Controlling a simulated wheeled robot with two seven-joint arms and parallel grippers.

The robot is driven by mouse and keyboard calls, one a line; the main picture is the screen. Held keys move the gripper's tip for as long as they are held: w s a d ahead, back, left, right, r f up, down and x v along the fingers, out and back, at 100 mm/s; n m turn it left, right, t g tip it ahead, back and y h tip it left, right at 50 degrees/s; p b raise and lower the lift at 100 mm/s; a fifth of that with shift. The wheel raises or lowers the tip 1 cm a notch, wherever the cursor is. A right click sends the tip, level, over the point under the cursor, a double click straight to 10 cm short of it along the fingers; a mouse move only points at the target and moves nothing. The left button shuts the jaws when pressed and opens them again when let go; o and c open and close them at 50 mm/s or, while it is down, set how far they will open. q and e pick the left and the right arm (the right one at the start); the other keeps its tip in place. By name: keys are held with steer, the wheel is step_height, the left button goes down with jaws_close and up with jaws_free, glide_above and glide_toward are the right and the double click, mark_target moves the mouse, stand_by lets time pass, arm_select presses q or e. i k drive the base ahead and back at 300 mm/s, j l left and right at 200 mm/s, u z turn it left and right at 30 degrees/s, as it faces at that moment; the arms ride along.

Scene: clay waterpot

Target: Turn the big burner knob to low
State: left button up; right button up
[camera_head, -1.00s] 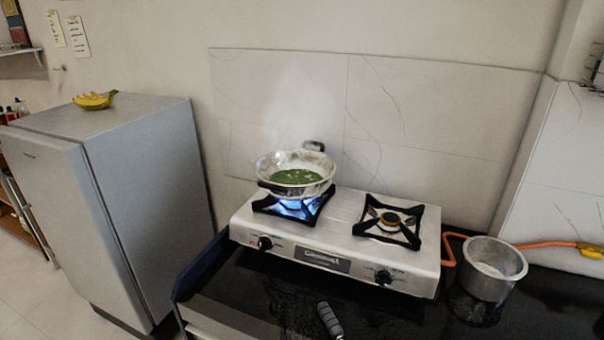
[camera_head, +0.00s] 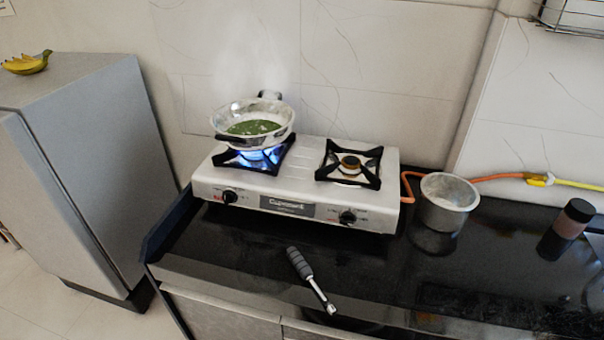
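The silver two-burner stove (camera_head: 320,211) stands on the black counter. Its left black knob (camera_head: 230,197) sits on the front face below the lit burner. Its right black knob (camera_head: 347,217) sits below the unlit burner (camera_head: 350,162). Blue flame (camera_head: 272,155) burns at the left burner. A metal pan (camera_head: 225,117) with green food in it stands over that flame and steams. Which burner is the big one is hard to tell, as the pan covers much of the left one. Neither of my grippers is in view.
A grey-handled tool (camera_head: 300,263) lies on the counter in front of the stove. A metal pot (camera_head: 447,203) stands right of it, near an orange hose (camera_head: 495,178). A dark-capped jar (camera_head: 566,230) is farther right. A grey fridge (camera_head: 85,150) stands at left.

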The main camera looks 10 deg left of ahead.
mark_target(228, 196)
steer(key=j+u, duration=0.35)
steer(key=j, duration=1.25)
